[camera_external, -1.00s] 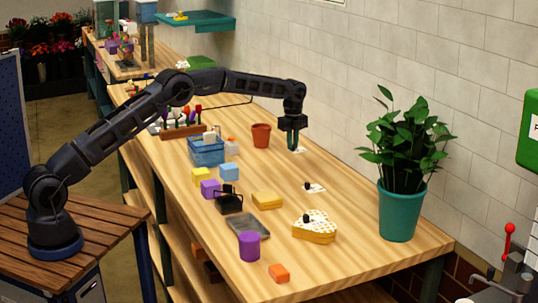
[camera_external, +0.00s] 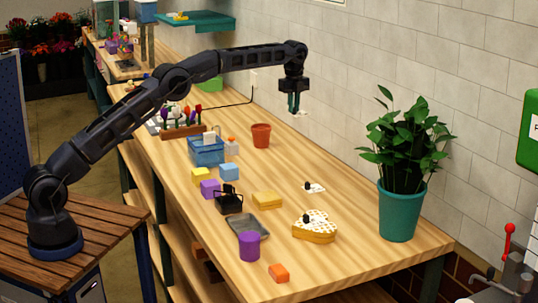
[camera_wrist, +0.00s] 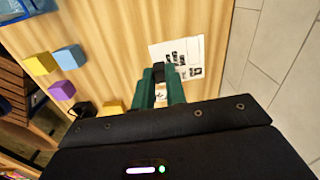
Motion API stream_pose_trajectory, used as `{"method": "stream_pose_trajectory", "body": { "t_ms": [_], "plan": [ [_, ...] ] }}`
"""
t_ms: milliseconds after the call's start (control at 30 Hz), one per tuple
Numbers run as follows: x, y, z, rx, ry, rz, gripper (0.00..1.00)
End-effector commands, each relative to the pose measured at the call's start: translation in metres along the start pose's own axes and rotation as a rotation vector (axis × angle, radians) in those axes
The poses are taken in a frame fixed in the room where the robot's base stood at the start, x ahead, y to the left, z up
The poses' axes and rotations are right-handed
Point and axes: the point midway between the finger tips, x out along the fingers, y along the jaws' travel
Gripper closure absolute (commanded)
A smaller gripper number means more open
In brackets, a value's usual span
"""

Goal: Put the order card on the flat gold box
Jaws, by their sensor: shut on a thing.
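The order card (camera_external: 301,113) is a white sheet with dark printing. In the wrist view the card (camera_wrist: 192,48) shows past the fingertips, with a black knob on it. My gripper (camera_external: 293,108) is shut on the card by this knob and holds it above the table, near the wall. In the wrist view my gripper's green fingers (camera_wrist: 160,76) are close together at the knob. The flat gold box (camera_external: 267,201) lies on the table, nearer the camera and to the left of my gripper. Its top looks bare.
Another white card with a black knob (camera_external: 314,187) lies right of the gold box. A black basket (camera_external: 228,203), grey tray (camera_external: 250,228), purple cylinder (camera_external: 249,247), terracotta pot (camera_external: 261,135) and large plant (camera_external: 398,212) are nearby.

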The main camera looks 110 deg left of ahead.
Motion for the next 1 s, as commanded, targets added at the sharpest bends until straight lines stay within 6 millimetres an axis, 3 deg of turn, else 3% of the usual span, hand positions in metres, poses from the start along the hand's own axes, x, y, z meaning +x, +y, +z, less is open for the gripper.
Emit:
{"method": "stream_pose_trajectory", "body": {
  "t_ms": [167,467,767,1000],
  "plan": [
    [-0.013,0.016,-0.037,0.012,0.001,-0.001,1.0],
    [-0.029,0.065,-0.109,0.03,0.002,0.0,1.0],
    [-0.037,0.132,-0.172,0.047,0.002,0.001,1.0],
    [-0.038,0.196,-0.214,0.062,0.001,0.0,1.0]
  ]
}}
